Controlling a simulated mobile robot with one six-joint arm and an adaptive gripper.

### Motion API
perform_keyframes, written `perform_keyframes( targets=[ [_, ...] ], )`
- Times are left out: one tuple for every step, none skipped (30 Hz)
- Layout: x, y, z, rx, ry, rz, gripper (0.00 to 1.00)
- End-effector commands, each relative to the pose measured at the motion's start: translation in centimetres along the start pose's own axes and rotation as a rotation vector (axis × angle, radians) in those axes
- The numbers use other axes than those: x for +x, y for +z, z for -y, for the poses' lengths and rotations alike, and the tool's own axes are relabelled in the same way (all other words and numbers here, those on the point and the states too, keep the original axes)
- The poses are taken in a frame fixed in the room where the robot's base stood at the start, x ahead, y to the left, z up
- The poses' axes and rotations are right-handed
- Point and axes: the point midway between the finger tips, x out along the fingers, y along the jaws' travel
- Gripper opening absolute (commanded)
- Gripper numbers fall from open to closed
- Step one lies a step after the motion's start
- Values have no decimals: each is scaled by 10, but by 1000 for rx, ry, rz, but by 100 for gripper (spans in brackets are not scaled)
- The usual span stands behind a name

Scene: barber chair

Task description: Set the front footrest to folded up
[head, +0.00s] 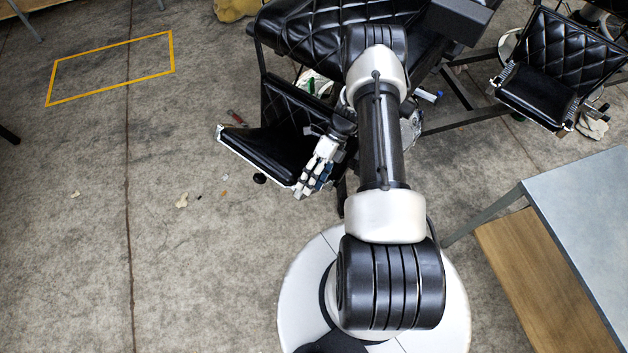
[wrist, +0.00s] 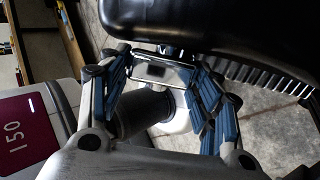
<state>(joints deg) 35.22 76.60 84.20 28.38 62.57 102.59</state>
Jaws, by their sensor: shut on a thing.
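The front footrest (head: 262,148) of the black quilted barber chair (head: 310,30) is a black padded plate with a light metal edge. It sticks out from the bottom of a quilted panel (head: 295,105). My gripper (head: 316,180) is at the footrest's lower right edge. In the wrist view, my gripper (wrist: 160,68) has its blue-padded fingers on both sides of a small metal edge piece (wrist: 165,73) and is shut on it. The footrest's smooth black pad (wrist: 210,22) fills the top there. My arm hides part of the chair and the footrest's right side.
A second black quilted chair (head: 560,70) stands at the right. A grey-topped table (head: 590,220) with a wooden lower shelf (head: 530,270) is at the lower right. The concrete floor at the left is mostly clear, with small scraps and a yellow outline (head: 110,68).

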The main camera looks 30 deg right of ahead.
Motion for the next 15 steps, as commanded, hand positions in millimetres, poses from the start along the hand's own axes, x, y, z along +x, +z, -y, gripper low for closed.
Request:
perform_keyframes(
  targets=[
    [-2,1,3,-2,-7,4,15],
    [-2,1,2,-2,-6,4,15],
    [-2,1,2,-2,-4,4,15],
    [-3,1,2,-3,-3,4,15],
    [-3,1,2,-3,-3,4,15],
    [-3,1,2,-3,-2,4,15],
    [-3,1,1,-3,-2,4,15],
    [-3,1,2,-3,-3,5,15],
    [-3,1,2,-3,-3,5,15],
    [-3,1,2,-3,-3,5,15],
    [-3,1,2,-3,-3,5,15],
    [-3,1,1,-3,-3,5,15],
    [-3,1,1,-3,-3,5,15],
    [-3,1,1,-3,-3,5,59],
    [-3,1,1,-3,-3,4,62]
  ],
)
